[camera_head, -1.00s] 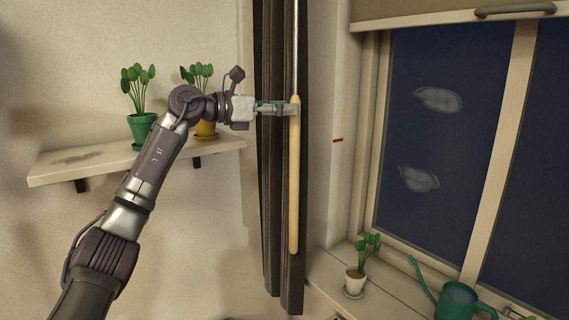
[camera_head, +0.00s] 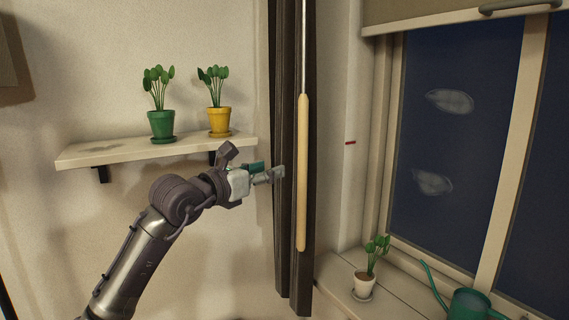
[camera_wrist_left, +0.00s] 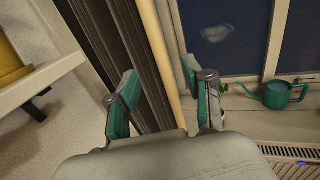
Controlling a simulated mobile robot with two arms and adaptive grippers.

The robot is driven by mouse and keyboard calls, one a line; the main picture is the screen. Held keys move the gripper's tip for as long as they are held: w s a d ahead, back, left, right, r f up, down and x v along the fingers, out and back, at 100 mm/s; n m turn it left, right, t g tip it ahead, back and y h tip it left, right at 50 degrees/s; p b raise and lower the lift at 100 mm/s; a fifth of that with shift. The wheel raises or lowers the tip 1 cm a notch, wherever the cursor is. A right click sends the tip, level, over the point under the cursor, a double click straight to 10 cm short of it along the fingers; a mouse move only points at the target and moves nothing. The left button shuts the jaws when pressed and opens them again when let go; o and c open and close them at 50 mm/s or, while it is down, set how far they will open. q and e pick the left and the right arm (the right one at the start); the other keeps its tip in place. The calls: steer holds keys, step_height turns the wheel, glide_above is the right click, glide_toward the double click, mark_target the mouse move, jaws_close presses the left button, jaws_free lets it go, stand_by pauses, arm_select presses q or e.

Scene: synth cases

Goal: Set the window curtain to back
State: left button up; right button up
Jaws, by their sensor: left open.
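The dark window curtain (camera_head: 284,220) hangs gathered in narrow folds at the left side of the window. A wand with a long pale wooden handle (camera_head: 303,170) hangs upright in front of it from a thin metal rod. My left gripper (camera_head: 281,174) is open and empty, just left of the handle at about its middle height, with a small gap showing between them. In the left wrist view the curtain (camera_wrist_left: 125,50) and the handle (camera_wrist_left: 163,70) show beyond and between the two spread green-padded fingers (camera_wrist_left: 160,80). My right gripper is not in view.
A wall shelf (camera_head: 130,154) with a green pot (camera_head: 162,126) and a yellow pot (camera_head: 219,122) is close behind my left arm. A small potted plant (camera_head: 364,284) and a green watering can (camera_head: 468,304) stand on the windowsill. A roller blind (camera_head: 430,14) covers the window's top.

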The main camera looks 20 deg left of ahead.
mark_target(300, 159)
arm_select(q)
steer(key=p+x, duration=0.3)
steer(key=x, duration=0.5)
steer(key=shift+w+a+r+p, duration=0.1)
steer(key=shift+w+a+p, duration=0.05)
steer(key=shift+p, duration=0.2)
steer(key=p+x, duration=0.2)
steer(key=x, duration=0.3)
steer(key=shift+f, duration=0.2)
steer(key=shift+w, duration=0.4)
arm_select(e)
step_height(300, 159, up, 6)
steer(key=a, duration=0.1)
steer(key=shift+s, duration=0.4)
arm_select(q)
steer(key=shift+f, duration=0.1)
jaws_close()
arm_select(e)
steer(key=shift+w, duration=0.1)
